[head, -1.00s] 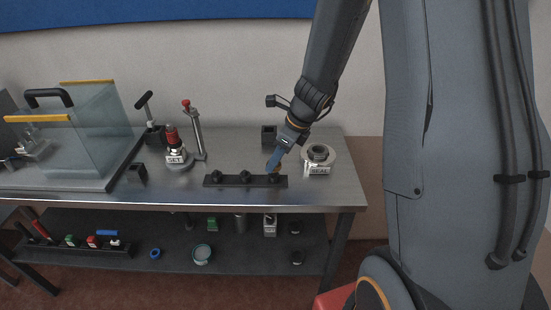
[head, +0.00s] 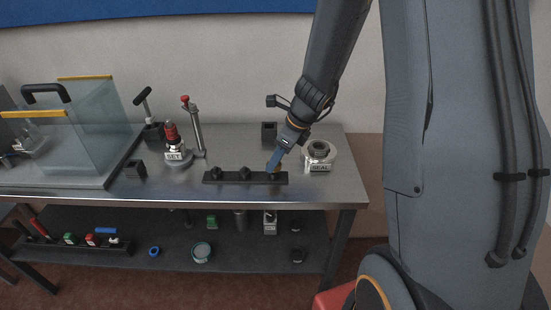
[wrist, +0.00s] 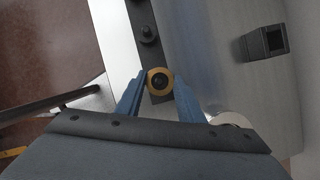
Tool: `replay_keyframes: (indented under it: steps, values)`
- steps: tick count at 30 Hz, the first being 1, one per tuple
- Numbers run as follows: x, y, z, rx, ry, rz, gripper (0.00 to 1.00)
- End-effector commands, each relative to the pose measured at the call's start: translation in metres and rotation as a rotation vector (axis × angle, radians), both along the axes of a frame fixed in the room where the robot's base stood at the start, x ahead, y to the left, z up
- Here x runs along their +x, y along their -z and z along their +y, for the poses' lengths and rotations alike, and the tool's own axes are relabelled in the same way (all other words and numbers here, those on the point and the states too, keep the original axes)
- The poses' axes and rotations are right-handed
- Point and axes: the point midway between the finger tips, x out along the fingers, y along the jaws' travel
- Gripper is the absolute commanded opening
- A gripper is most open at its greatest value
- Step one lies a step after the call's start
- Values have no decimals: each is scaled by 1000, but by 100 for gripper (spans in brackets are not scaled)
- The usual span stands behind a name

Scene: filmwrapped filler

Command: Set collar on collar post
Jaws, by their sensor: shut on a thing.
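A brass-coloured collar (wrist: 158,80) is held between the blue fingertips of my gripper (wrist: 158,86) in the wrist view. Its hole looks dark, with something dark inside it. It sits over the near end of a black bar with upright posts (wrist: 142,22). In the head view the bar (head: 215,178) lies along the table front, and my gripper (head: 274,168) is at its right end. Two posts (head: 245,175) show bare there; the right end post is hidden by my gripper and the collar. I cannot tell how far down the collar sits.
A round SEAL fixture (head: 319,158) stands just right of my gripper. A black square holder (head: 269,133) is behind. A SET press (head: 174,150) and a glass-walled case (head: 85,130) stand left. The steel table (head: 230,150) is clear between.

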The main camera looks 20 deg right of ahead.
Motion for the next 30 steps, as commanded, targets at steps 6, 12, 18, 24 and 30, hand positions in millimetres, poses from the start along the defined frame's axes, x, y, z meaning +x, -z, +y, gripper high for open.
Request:
replay_keyframes:
  steps: [6,12,18,24,30]
  values:
    - [0,6,0,0,0,0,10]
    - [0,10,0,0,-1,0,10]
    - [0,13,0,0,-1,0,41]
    - [0,12,0,0,-1,0,56]
    - [0,11,-1,-1,-1,-1,56]
